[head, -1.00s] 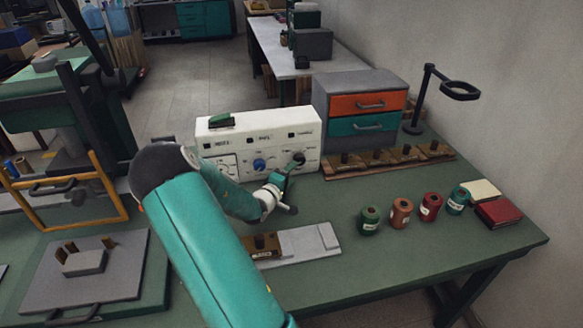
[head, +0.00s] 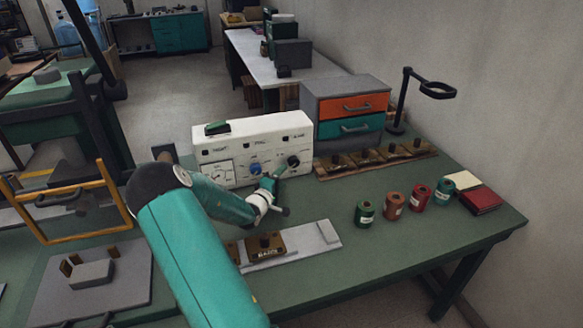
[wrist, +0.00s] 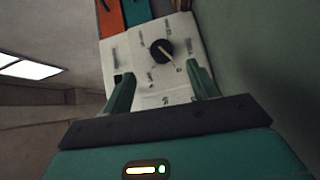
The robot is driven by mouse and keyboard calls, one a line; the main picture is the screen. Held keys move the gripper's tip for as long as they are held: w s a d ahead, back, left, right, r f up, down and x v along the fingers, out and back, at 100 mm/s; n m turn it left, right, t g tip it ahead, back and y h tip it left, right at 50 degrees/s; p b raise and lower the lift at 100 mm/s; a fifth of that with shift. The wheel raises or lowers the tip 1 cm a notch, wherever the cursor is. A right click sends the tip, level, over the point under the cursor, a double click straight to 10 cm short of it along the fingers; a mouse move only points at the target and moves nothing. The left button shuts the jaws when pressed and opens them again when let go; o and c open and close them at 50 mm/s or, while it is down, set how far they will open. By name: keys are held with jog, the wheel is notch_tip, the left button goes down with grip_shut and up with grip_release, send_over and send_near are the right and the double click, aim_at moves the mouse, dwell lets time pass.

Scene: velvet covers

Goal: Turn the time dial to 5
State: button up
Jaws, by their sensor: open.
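A white control box (head: 222,145) stands at the back of the green bench. Its front has a blue dial (head: 256,168) in the middle and a black dial (head: 293,162) at the right. The labels are too small to read surely, so I cannot tell which is the time dial. My gripper (head: 277,173) is in front of the box, close to the black dial. In the wrist view, my gripper (wrist: 162,86) is open, with nothing between its fingers. The black dial (wrist: 162,50), with a pale pointer line, lies beyond the fingertips, apart from them.
A drawer cabinet (head: 348,88) stands right of the box. A wooden rack (head: 375,161) lies before it. Several spools (head: 393,206) and a red book (head: 480,200) sit to the right. A grey plate (head: 312,238) with a stamp-like block (head: 265,247) lies in front of the box.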

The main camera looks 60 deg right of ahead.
aim_at(294, 164)
jog(key=d, duration=0.9)
jog(key=shift+w+d+f, duration=0.1)
jog(key=shift+d+f, duration=0.15)
jog(key=c, duration=1)
